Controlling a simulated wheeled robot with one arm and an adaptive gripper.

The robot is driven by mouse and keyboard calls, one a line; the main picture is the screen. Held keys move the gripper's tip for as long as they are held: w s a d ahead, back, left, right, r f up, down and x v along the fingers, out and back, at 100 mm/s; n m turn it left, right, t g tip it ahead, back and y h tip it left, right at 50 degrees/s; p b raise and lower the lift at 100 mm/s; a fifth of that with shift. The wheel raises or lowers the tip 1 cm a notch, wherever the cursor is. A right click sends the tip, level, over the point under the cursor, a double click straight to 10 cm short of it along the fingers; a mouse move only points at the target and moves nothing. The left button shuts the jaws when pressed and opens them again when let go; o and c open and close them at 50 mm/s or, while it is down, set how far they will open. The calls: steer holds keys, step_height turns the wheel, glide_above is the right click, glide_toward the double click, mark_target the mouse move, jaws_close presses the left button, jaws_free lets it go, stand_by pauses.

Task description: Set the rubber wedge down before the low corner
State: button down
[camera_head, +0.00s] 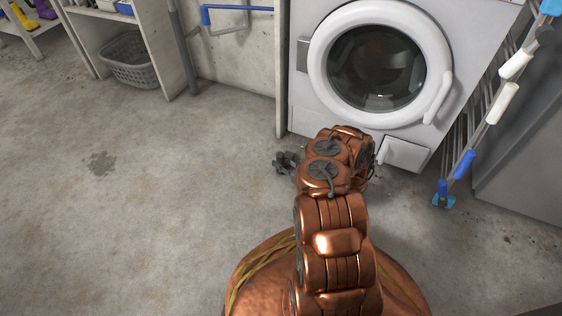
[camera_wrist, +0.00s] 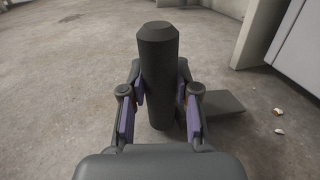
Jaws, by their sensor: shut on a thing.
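My gripper (camera_wrist: 160,95) is shut on the rubber wedge, whose dark grey faceted upright part (camera_wrist: 158,60) stands between the two purple-padded fingers. A flat dark grey piece (camera_wrist: 222,103) shows behind the right finger, low by the floor; it looks like the wedge's flat part, but the join is hidden. I cannot tell whether it touches the floor. In the head view my gripper (camera_head: 285,161) is a small dark shape left of my copper wrist, in front of the lower left of the white washing machine (camera_head: 300,115). My arm hides part of the machine's base there.
A partition edge (camera_wrist: 259,35) stands beyond the gripper in the wrist view. Pale chips (camera_wrist: 278,112) lie on the concrete floor. A folding drying rack (camera_head: 465,160) leans right of the machine. A grey basket (camera_head: 130,62) sits in the shelf at left. The left floor is clear.

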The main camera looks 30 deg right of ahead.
steer(key=shift+f, duration=0.75)
steer(key=c, duration=0.8)
jaws_free()
steer(key=shift+o, duration=0.2)
steer(key=v, duration=1.2)
steer(key=shift+r, duration=0.15)
